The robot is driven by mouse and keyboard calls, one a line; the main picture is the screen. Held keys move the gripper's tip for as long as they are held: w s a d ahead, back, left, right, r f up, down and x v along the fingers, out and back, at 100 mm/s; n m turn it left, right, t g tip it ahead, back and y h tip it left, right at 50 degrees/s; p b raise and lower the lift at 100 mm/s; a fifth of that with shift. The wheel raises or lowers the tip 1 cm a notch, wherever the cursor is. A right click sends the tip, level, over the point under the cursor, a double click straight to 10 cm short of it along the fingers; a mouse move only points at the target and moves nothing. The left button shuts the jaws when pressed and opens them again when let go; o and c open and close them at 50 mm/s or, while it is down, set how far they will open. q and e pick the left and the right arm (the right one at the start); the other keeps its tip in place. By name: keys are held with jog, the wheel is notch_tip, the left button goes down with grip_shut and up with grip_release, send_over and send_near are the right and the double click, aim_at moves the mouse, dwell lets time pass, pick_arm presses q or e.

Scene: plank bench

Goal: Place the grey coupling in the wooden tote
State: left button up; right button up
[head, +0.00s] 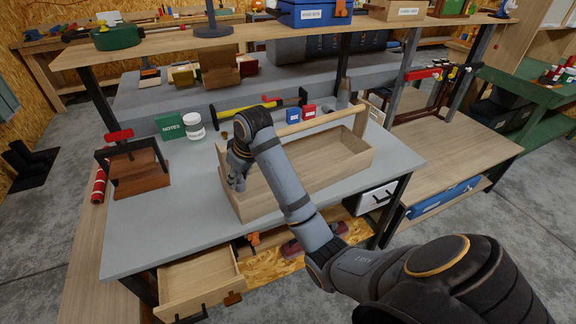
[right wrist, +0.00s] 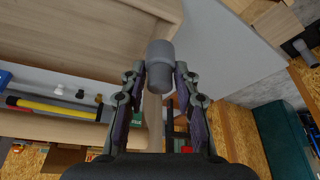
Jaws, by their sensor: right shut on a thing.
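The wooden tote (head: 345,168) stands on the grey bench top, a long open box with a round handle bar (head: 318,119) along its top. My right gripper (head: 237,184) is at the tote's left end, fingers pointing down. In the right wrist view it is shut on the grey coupling (right wrist: 160,62), a short stepped cylinder held between the fingertips. The coupling appears over or near the tote's end wall in that view; its exact height above the wall cannot be told. In the head view the gripper mostly hides the coupling. My left gripper is not in view.
A green notes box (head: 170,127), a white jar (head: 194,126) and blue and red small boxes (head: 300,115) stand behind the tote. A brown block with a clamp (head: 138,172) is at left. An open drawer (head: 200,281) juts out in front. The bench's front left is clear.

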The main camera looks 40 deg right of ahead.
jog(key=shift+w, duration=0.2)
jog(key=shift+s+d, duration=0.35)
jog(key=shift+d, duration=0.35)
jog(key=d+f, duration=0.2)
jog(key=d, duration=0.1)
jog(key=w+d+f+p, duration=0.1)
jog(key=d+f, duration=0.2)
jog(key=d, duration=0.1)
jog(key=d+f+p, duration=0.1)
jog(key=d+f, duration=0.2)
jog(key=d, duration=0.1)
jog(key=shift+w+d, duration=0.2)
jog(key=shift+d+f, duration=0.15)
jog(key=shift+f, duration=0.2)
jog(key=f, duration=0.1)
jog(key=f+p, duration=0.1)
jog(key=f, duration=0.1)
jog(key=shift+d+f, duration=0.15)
jog(key=shift+d, duration=0.2)
jog(key=shift+f, duration=0.3)
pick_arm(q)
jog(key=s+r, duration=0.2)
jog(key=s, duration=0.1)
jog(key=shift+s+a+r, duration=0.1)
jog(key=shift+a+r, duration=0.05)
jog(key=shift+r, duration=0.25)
